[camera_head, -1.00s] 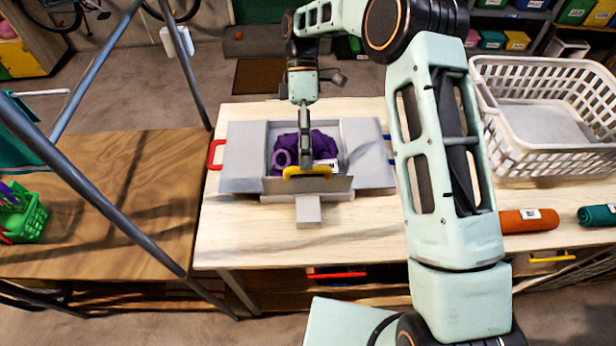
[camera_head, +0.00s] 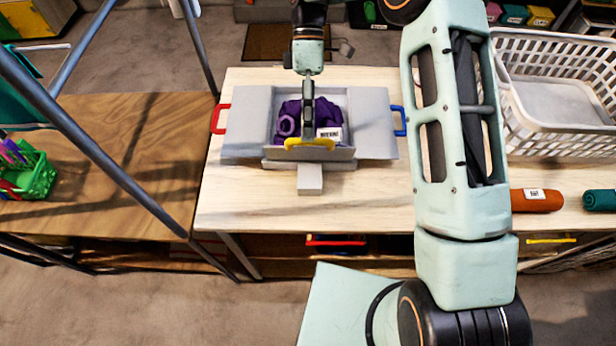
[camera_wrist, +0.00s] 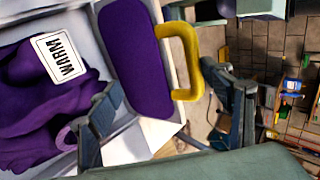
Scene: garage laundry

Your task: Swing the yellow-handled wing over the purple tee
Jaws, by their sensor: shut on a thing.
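The grey folding board lies on the wooden table with the purple tee (camera_head: 291,112) bunched in its middle, its white WARM label (camera_wrist: 59,57) facing up. The yellow-handled wing (camera_head: 328,154) is at the front edge and looks tilted up, its outer face in shadow. Its yellow handle (camera_head: 310,143) is at the top of that edge. My gripper (camera_head: 308,124) points down at this handle and is shut on the wing; the exact contact is hard to see. In the wrist view, purple cloth (camera_wrist: 135,50) covers the wing's inner face beside the handle.
The left wing has a red handle (camera_head: 218,118), the right wing a blue handle (camera_head: 400,120); both lie spread out. A white basket (camera_head: 565,120), an orange roll (camera_head: 537,200) and a teal roll (camera_head: 598,200) are to the right. Bare table (camera_head: 255,205) shows in front of the board.

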